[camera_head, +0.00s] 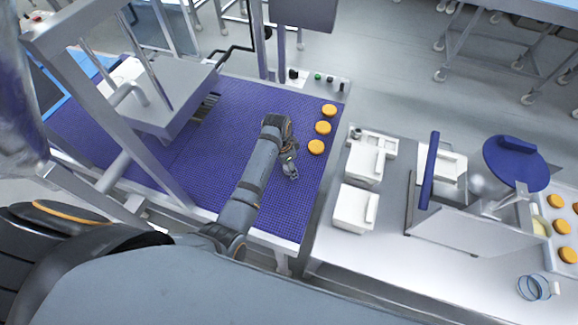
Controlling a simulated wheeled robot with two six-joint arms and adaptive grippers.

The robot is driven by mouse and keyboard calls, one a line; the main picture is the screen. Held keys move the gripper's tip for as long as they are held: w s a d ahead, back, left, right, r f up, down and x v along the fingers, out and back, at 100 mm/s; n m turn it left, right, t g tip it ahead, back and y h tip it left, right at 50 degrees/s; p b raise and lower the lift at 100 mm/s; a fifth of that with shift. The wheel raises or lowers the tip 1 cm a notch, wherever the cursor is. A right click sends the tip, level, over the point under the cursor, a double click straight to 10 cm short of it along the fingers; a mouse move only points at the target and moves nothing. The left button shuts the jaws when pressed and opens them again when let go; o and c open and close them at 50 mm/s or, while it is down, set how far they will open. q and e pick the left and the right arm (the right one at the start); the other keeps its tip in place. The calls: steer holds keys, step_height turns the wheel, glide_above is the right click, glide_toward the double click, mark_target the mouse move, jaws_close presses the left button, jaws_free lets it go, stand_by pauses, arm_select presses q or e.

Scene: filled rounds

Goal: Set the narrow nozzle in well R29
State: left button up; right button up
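I cannot pick out a narrow nozzle or a well marked R29, and no label is readable. My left arm reaches over the purple mesh conveyor (205,165). Its gripper (291,171) hangs above the belt near its right side, left of several orange-brown filled rounds. It is too small to tell whether its fingers are open or shut, and I see nothing clearly held in it. The nearest round (316,147) is a short way up and right of the gripper, apart from it. My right gripper is not in view.
A steel table (390,262) stands right of the conveyor. It bears two white boxed units (355,207), a steel stand with an upright blue bar (430,170), a blue disc (515,163), a tray of rounds (556,226) and a blue ring (530,287). A steel machine (165,95) spans the belt.

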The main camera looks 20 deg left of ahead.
arm_select(q)
steer(key=shift+f, duration=0.7)
steer(key=shift+w+d+f, duration=0.1)
steer(key=shift+w, duration=0.05)
steer(key=c, duration=1.2)
jaws_close()
